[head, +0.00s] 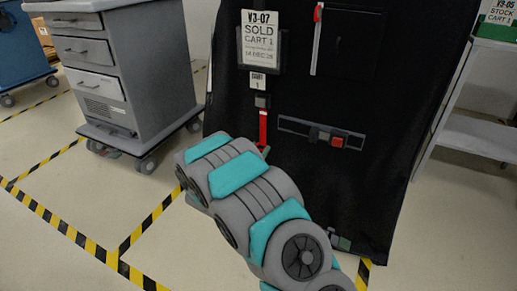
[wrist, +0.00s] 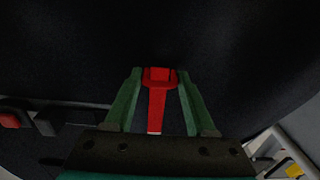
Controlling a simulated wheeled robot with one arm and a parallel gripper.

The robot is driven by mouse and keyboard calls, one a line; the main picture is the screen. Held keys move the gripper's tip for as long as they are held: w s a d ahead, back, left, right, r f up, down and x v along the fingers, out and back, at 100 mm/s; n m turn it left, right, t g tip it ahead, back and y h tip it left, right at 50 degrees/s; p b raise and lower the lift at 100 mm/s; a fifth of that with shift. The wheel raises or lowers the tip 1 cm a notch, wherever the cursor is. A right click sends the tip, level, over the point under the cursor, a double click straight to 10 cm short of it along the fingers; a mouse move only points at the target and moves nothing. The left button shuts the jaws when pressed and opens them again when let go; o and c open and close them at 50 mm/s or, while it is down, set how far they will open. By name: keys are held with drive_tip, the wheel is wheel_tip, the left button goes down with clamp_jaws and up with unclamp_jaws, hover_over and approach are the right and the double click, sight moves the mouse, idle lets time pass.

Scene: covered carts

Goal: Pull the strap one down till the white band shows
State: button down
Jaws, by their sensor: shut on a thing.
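The red strap (head: 263,127) hangs below a grey buckle (head: 262,101) on the front of the black cart cover (head: 345,190), under a white tag marked 1 (head: 257,81). In the wrist view the strap (wrist: 157,103) runs between the two green fingers of my gripper (wrist: 160,76), which is shut on its wider red end tab. A thin pale strip shows at the strap's other end, low in the wrist view. In the head view my arm hides most of my gripper and the strap's lower end.
A horizontal grey strap with a red-buttoned buckle (head: 337,140) lies right of the red strap. A red-and-white strip (head: 316,40) hangs higher up. A grey drawer cart (head: 100,75) stands left, a white shelf cart (head: 475,135) right. Marked floor is clear at lower left.

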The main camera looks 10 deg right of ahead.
drive_tip(key=shift+c, duration=1)
unclamp_jaws()
drive_tip(key=shift+f, duration=0.1)
drive_tip(key=v, duration=0.7)
drive_tip(key=shift+s+a, duration=0.25)
drive_tip(key=shift+s, duration=0.05)
